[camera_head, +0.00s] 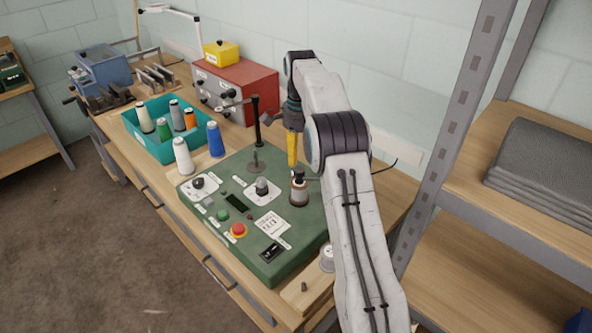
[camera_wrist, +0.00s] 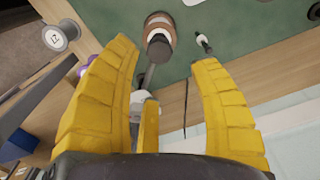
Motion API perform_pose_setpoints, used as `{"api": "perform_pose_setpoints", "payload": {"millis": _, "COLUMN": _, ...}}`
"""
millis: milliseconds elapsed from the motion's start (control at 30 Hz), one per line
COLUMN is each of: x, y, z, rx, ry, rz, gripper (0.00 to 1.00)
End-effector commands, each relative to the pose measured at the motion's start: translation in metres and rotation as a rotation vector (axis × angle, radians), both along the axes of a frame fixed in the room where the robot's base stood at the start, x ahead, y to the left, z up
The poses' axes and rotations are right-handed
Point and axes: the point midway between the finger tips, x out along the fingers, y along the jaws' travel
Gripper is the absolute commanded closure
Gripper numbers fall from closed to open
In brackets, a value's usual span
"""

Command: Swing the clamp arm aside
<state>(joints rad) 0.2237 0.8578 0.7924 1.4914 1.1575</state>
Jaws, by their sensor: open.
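The clamp stands on the green machine panel (camera_head: 245,262) as a short brown-and-white post (camera_head: 299,193) with a dark top. It also shows in the wrist view as a copper-brown post (camera_wrist: 159,25). The slim grey clamp arm (camera_wrist: 151,72) runs from the dark top toward my gripper. In the head view a short length of it (camera_head: 313,179) shows to the right of the post. My gripper (camera_head: 292,164) has yellow fingers and is open just above and behind the post. In the wrist view the clamp arm lies between the spread fingertips (camera_wrist: 165,58), with its lower part partly hidden.
A black upright post (camera_head: 257,135) stands on the panel left of my gripper. A red drawer box (camera_head: 250,91) and a teal tray (camera_head: 160,148) of thread cones are behind it. A grey metal rack (camera_head: 455,115) stands at the right.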

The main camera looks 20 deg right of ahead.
Motion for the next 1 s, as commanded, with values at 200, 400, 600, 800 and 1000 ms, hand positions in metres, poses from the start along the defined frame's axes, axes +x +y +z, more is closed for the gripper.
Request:
{"api": "perform_pose_setpoints", "payload": {"millis": 200, "x": -0.001, "y": 0.000, "z": -0.029, "rx": 0.000, "ry": 0.003, "rz": 0.001, "gripper": 0.44}}
{"api": "perform_pose_setpoints", "payload": {"millis": 400, "x": -0.001, "y": 0.000, "z": -0.049, "rx": 0.001, "ry": 0.002, "rz": 0.002, "gripper": 0.44}}
{"api": "perform_pose_setpoints", "payload": {"millis": 600, "x": -0.001, "y": 0.000, "z": -0.059, "rx": 0.000, "ry": 0.000, "rz": 0.002, "gripper": 0.44}}
{"api": "perform_pose_setpoints", "payload": {"millis": 800, "x": -0.001, "y": 0.000, "z": -0.061, "rx": 0.000, "ry": 0.000, "rz": 0.002, "gripper": 0.44}}
{"api": "perform_pose_setpoints", "payload": {"millis": 1000, "x": -0.001, "y": 0.000, "z": -0.061, "rx": 0.000, "ry": 0.000, "rz": 0.002, "gripper": 0.47}}
